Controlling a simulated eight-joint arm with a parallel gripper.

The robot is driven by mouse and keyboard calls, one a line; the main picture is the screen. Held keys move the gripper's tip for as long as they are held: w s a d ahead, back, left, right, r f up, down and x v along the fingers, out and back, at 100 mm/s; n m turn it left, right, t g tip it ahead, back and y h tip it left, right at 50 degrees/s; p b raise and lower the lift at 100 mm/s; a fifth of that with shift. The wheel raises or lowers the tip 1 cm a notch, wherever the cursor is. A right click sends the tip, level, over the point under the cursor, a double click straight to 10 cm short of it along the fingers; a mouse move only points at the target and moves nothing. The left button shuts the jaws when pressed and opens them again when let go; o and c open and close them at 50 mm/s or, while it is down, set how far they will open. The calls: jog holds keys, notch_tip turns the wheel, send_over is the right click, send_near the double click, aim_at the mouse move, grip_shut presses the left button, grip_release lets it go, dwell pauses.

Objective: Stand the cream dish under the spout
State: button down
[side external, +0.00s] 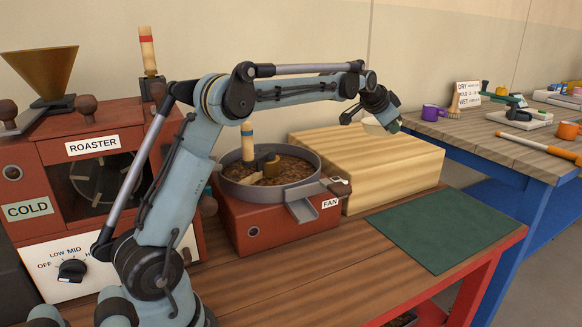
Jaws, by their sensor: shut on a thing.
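My gripper (388,120) is above the far part of the pale wooden block. It is shut on the cream dish (373,127), which shows only as a small pale shape beside and behind the jaws. I cannot tell whether the dish touches the block top. The grey metal spout (302,211) slopes down from the front of the round cooling pan (232,187), to the left of and nearer than my gripper. The surface below the spout shows no dish.
The wooden block (390,157) stands right behind the spout. A green mat (447,227) lies clear at the bench's right. The red roaster (95,165) stands left. A blue-framed table (500,140) behind holds a purple mug (431,112) and other items.

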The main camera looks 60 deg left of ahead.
jog(key=s+d+f+n+g+y, duration=0.1)
jog(key=s+d+f+n+y, duration=0.1)
jog(key=s+d+f, duration=0.35)
jog(key=s+d+f+n+g+y, duration=0.1)
jog(key=s+d+f+n+y, duration=0.15)
jog(key=d+f, duration=0.5)
jog(key=s+d+f+n+g+y, duration=0.1)
jog(key=s+n+g, duration=0.1)
jog(key=s, duration=0.3)
jog(key=s+d+f+n+g+y, duration=0.1)
jog(key=s+f+n+g, duration=0.1)
jog(key=s+n, duration=0.2)
jog(key=s+d+f+n+g+y, duration=0.1)
jog(key=s+n+g, duration=0.2)
jog(key=s, duration=0.5)
jog(key=shift+d+f+n, duration=0.2)
jog(key=shift+f+n, duration=0.05)
jog(key=shift+f, duration=0.1)
jog(key=shift+s+f, duration=0.1)
jog(key=shift+f, duration=2.35)
jog(key=c, duration=1.3)
grip_release()
jog(key=shift+o, duration=0.2)
